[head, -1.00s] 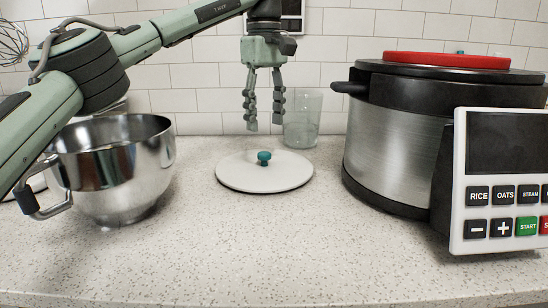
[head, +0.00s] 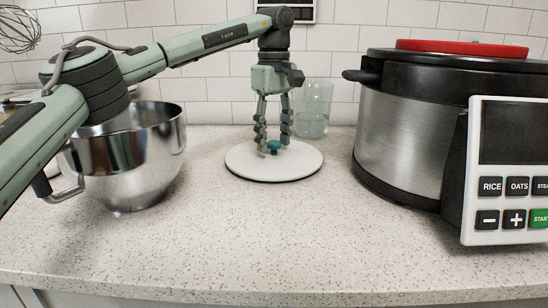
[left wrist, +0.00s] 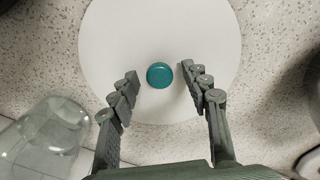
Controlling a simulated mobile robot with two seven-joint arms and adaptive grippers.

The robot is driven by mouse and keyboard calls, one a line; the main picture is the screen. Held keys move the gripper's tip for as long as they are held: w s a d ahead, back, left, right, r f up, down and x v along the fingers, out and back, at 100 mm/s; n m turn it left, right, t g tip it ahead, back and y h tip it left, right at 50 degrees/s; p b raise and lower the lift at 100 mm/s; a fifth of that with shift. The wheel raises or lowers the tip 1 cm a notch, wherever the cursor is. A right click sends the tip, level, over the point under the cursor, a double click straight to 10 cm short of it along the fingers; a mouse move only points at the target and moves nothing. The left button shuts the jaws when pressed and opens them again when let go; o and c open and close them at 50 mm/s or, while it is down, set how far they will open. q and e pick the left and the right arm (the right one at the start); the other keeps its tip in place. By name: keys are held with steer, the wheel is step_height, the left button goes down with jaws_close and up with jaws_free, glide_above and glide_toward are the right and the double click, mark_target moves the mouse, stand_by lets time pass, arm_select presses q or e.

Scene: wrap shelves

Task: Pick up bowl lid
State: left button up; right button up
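The bowl lid (head: 274,171) is a white disc with a teal knob (head: 273,147), lying flat on the speckled counter in the head view. My left gripper (head: 273,150) points straight down over it, with its fingertips on both sides of the knob at about its height. In the left wrist view the lid (left wrist: 159,30) fills the top middle. The knob (left wrist: 159,75) shows between the two spread fingers of my left gripper (left wrist: 158,85), with a gap on each side. My right gripper is not in view.
A steel mixing bowl (head: 130,160) with a handle stands left of the lid. A large steel cooker (head: 398,140) with a button panel stands to the right. A clear glass (head: 314,110) is close behind the lid. The counter in front is clear.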

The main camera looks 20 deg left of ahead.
arm_select(q)
jaws_close()
steer(key=shift+r, duration=0.2)
